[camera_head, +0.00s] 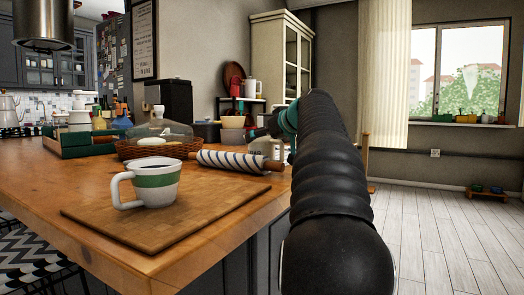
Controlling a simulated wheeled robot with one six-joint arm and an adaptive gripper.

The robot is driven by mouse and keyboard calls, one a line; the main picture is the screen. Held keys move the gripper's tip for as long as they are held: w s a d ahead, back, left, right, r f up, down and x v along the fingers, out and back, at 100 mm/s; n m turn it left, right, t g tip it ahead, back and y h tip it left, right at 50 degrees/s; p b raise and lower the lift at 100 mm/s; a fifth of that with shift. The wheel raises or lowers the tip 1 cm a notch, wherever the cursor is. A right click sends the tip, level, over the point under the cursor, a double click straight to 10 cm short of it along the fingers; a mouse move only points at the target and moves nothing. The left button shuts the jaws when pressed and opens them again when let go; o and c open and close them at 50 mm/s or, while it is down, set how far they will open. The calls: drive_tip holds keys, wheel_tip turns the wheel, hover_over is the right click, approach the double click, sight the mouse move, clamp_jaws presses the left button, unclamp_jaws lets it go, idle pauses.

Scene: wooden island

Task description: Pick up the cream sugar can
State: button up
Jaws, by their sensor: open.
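The cream sugar can (270,149) stands on the wooden island (215,232) near its far right edge, behind the rolling pin. Dark lettering shows on it, and my arm hides its right side. My gripper (262,132) is small and dark at the far end of my black arm, next to a teal joint. It is open and appears just above or beside the can's top. Its fingertips are too small to tell whether they touch the can.
A striped rolling pin (233,161) lies in front of the can. A green-banded mug (155,184) stands on a cutting board (120,230). Stacked bowls (232,130), a wicker basket (135,152) and a green tray (75,148) stand farther left. The floor to the right is mostly clear.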

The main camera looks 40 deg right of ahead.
drive_tip(key=shift+x, duration=1.15)
drive_tip(key=c, duration=1.3)
drive_tip(key=shift+r, duration=0.1)
drive_tip(key=shift+r, duration=0.5)
drive_tip(key=r, duration=0.1)
drive_tip(key=r+p, duration=0.2)
drive_tip(key=r, duration=0.1)
drive_tip(key=shift+s+d, duration=0.25)
drive_tip(key=shift+d, duration=0.15)
drive_tip(key=shift+s+d+r+p, duration=0.7)
drive_tip(key=shift+s+d+r, duration=0.4)
drive_tip(key=shift+d, duration=0.3)
drive_tip(key=shift+s+d+r+p, duration=0.65)
drive_tip(key=shift+s+d+r, duration=0.25)
drive_tip(key=shift+s+d, duration=0.4)
drive_tip(key=shift+s+d+r+p, duration=0.7)
drive_tip(key=shift+s+d+r, duration=0.35)
drive_tip(key=shift+d, duration=0.45)
